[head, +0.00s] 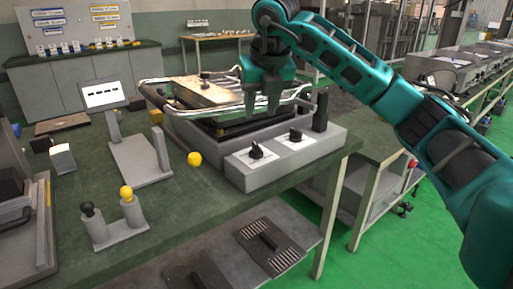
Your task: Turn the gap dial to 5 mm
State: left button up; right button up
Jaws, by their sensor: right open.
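Two black dials sit on white scale plates on the front of the grey machine (232,172). The left dial (256,151) and the right dial (295,134) both stand up from the panel. I cannot read their scales, so I cannot tell which is the gap dial or what it is set to. My right gripper (262,112) hangs pointing down above and behind the left dial, in front of the bent metal tubes. It is open, holds nothing and appears apart from both dials. My left gripper is not in view.
A black upright handle (321,111) stands right of the dials. Bent silver tubes (293,96) surround a wooden plate (204,91) behind. A yellow knob (194,159), a display stand (139,158) and a two-button stand (113,228) are left.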

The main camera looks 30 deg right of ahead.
aim_at(256, 145)
jog(key=b+x, duration=0.1)
jog(key=x, duration=0.5)
jog(key=b+x, duration=0.1)
jog(key=x, duration=0.5)
jog(key=shift+w+d+f, duration=0.1)
jog(key=shift+d+f, duration=0.2)
jog(key=shift+f, duration=0.1)
grip_shut()
